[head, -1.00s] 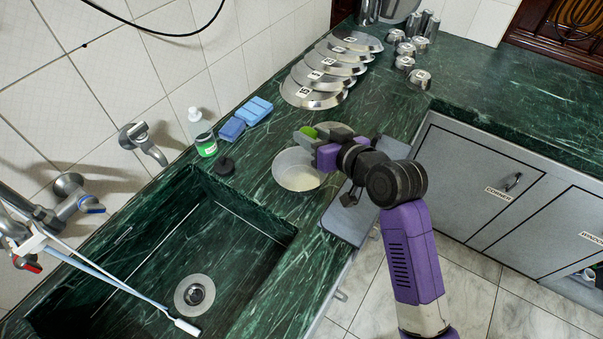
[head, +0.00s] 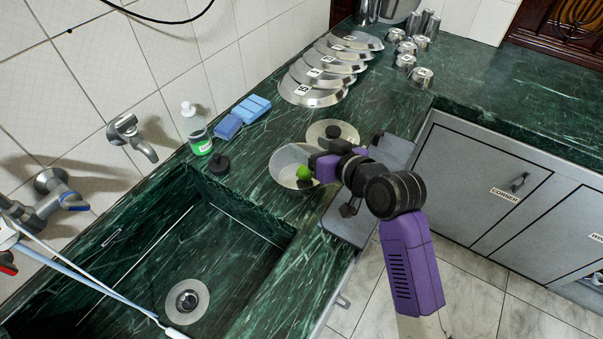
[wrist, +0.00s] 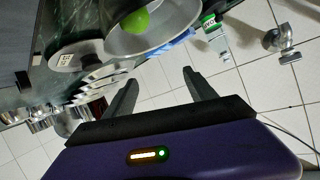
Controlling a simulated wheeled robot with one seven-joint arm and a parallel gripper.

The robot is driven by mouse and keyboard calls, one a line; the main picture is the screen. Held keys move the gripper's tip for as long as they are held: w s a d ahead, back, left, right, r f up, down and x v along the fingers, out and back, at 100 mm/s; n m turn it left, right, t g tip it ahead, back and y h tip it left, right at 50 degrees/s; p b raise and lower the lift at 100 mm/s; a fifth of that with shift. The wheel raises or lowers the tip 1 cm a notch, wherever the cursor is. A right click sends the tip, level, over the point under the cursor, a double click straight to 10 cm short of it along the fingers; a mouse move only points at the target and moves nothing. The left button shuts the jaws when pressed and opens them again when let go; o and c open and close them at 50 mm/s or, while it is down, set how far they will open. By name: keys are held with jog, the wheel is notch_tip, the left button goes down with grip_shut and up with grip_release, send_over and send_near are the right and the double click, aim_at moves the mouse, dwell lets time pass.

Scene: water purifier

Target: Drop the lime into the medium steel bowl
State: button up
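The medium steel bowl (head: 280,168) stands on the green counter beside the sink, its right side partly hidden by my gripper (head: 318,166). It looks slightly tilted. The green lime (head: 303,172) shows within the bowl's outline, just left of my gripper. In the wrist view the lime (wrist: 137,20) is inside the opening of the bowl (wrist: 165,40), apart from my fingers. I cannot tell whether it touches the bowl's bottom. My gripper (wrist: 160,88) is open, with nothing between its two fingers.
A round lid with a black knob (head: 332,132) lies behind the bowl. Several steel lids (head: 318,78) overlap farther back. Blue sponges (head: 243,115) and a green soap bottle (head: 197,130) stand left of the bowl. The sink (head: 190,240) is in front.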

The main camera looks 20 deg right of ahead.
jog(key=v, duration=0.7)
jog(key=shift+s, duration=0.4)
jog(key=shift+d+r, duration=0.1)
jog(key=shift+r, duration=0.05)
jog(key=s+d+r+m+t+h, duration=0.2)
jog(key=d+r+t+h, duration=0.1)
jog(key=r+t, duration=0.1)
jog(key=s+a+f, duration=0.1)
jog(key=s+f, duration=0.1)
jog(key=s, duration=0.9)
jog(key=s+a+f+n+g, duration=0.1)
jog(key=s+a+f, duration=0.1)
jog(key=s, duration=0.9)
jog(key=s+a+f+n+g, duration=0.1)
jog(key=s+a+f, duration=0.1)
jog(key=s, duration=0.9)
jog(key=shift+f, duration=0.75)
